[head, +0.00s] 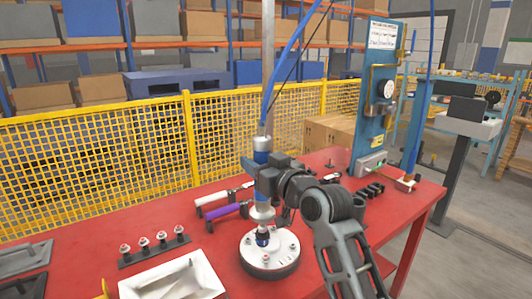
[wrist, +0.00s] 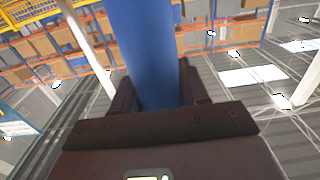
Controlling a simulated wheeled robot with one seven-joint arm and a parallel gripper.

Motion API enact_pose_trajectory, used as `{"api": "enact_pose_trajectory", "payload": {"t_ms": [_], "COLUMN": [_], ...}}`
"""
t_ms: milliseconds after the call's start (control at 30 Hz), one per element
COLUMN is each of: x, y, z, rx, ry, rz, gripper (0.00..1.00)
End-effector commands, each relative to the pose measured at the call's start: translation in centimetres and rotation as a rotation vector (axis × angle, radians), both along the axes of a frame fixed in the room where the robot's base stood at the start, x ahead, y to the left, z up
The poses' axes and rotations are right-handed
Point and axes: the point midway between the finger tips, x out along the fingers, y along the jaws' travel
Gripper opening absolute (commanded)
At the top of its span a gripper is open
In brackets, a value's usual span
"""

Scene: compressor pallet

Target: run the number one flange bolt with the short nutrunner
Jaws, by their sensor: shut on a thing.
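My gripper (head: 262,172) is shut on a blue nutrunner (head: 262,150), which hangs upright from above over the round flange. The blue body also fills the space between my jaws in the wrist view (wrist: 150,65). The nutrunner's lower end, with a dark blue socket (head: 262,238), is over the pale flange (head: 285,265) on its dark base. Several small bolts stand on the flange. I cannot tell whether the socket is seated on one of them, nor which is number one. The socket and bolts are out of sight in the wrist view.
A white-handled tool (head: 222,197) and a purple one (head: 228,214) lie behind the flange on the red table (head: 85,240). A rack of several bolts (head: 152,248) and a white tray (head: 170,280) are left. A blue gauge panel (head: 375,95) stands at right.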

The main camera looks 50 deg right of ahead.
Motion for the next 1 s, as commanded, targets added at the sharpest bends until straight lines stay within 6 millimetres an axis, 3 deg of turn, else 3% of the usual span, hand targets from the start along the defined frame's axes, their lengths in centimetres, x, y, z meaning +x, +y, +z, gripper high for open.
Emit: {"api": "enact_pose_trajectory", "payload": {"t_ms": [633, 1000], "x": [-0.4, -0.4], "y": [-0.2, -0.2], "z": [0.2, -2.4], "rx": [-0.004, -0.004], "ry": [-0.003, -0.003], "rz": [-0.004, -0.003], "gripper": [0.00, 0.00]}}
